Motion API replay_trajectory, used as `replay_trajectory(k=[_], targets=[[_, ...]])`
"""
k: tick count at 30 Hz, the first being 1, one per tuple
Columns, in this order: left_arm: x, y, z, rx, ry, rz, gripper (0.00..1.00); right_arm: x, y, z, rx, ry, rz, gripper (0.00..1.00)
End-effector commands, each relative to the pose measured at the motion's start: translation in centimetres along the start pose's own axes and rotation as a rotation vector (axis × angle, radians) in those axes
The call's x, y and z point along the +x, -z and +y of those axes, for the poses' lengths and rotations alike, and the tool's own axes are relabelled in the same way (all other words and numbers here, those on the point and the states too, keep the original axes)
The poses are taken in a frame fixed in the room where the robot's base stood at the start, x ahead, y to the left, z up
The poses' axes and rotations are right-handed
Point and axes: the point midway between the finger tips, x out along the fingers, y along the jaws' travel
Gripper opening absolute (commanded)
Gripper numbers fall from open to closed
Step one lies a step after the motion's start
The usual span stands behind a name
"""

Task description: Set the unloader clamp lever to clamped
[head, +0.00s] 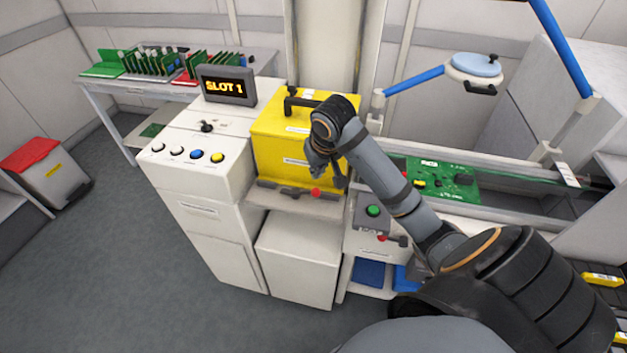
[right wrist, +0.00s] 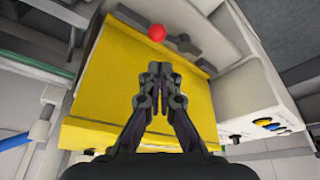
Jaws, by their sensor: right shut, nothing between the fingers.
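A lever with a red ball knob (head: 316,192) sits at the ledge below the front of the yellow box (head: 272,150); I take it to be the clamp lever. The red knob (right wrist: 156,33) also shows at the top of the right wrist view, against dark grey parts. I cannot tell the lever's setting. My right gripper (head: 338,181) is in front of the yellow box, near the knob but apart from it. In the right wrist view my right gripper (right wrist: 159,95) is shut and empty, its fingers together over the yellow surface. My left gripper is out of view.
A white cabinet with several buttons (head: 187,153) and a SLOT 1 display (head: 227,86) stands to the left. At the right are a green button box (head: 373,211), another red-knobbed lever (head: 393,240) and a green circuit board (head: 440,180).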

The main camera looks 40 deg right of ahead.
Motion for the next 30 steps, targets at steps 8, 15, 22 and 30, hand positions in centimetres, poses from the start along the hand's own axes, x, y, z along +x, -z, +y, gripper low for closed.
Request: replay_trajectory(k=[8, 15, 22, 30], targets=[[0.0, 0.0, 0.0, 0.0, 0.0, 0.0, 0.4, -1.0, 1.1, 0.6, 0.029, -0.004, 0.001, 0.0], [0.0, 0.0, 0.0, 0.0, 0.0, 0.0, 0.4, -0.5, 1.1, 0.6, 0.028, -0.003, -0.001, 0.0], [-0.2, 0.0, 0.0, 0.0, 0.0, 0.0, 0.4, 3.4, 1.0, 0.6, 0.03, -0.002, -0.005, 0.0], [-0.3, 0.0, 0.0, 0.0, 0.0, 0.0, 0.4, 7.8, 1.1, 0.6, 0.028, -0.002, -0.001, 0.0]])
